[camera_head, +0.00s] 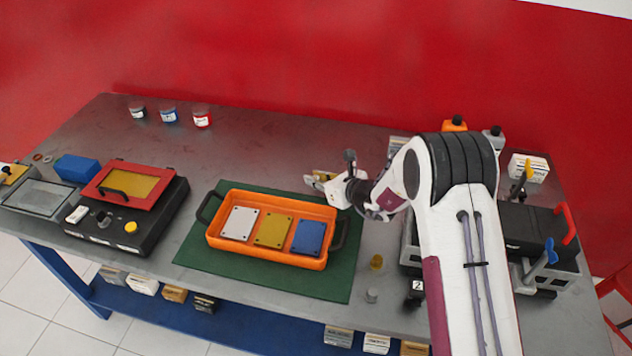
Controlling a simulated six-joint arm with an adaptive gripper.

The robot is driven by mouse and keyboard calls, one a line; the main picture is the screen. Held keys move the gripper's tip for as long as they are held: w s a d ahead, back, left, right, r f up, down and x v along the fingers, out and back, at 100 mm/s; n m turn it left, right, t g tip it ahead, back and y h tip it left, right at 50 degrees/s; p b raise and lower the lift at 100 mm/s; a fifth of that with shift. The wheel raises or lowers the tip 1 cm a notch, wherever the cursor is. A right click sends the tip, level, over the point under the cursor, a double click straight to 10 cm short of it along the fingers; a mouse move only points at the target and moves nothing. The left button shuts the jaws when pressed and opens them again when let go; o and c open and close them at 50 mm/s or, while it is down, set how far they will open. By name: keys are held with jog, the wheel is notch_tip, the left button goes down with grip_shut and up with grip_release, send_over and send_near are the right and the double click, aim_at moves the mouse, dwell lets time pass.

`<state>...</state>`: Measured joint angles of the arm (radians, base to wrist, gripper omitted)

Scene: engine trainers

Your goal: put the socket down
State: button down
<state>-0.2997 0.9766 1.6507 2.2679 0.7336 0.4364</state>
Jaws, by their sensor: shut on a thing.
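My gripper (321,180) reaches over the back of the table, just behind the right rear corner of the green mat (190,250). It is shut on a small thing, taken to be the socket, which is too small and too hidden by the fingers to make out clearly. I cannot tell whether it touches the table. Two small cylinders, one yellow (376,262) and one grey (372,296), stand on the table to the right of the mat, apart from my gripper.
An orange tray (212,240) with white, yellow and blue plates sits on the mat. A black machine with a red frame (120,187) stands left. Three small jars (169,116) stand at the back left. The back middle is clear.

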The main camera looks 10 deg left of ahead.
jog(key=shift+f, duration=0.75)
jog(key=shift+f, duration=0.15)
jog(key=c, duration=2)
grip_release()
jog(key=shift+s+d+r, duration=0.35)
jog(key=shift+d+r, duration=0.1)
jog(key=shift+d, duration=0.05)
jog(key=shift+v, duration=5.3)
jog(key=shift+s, duration=0.1)
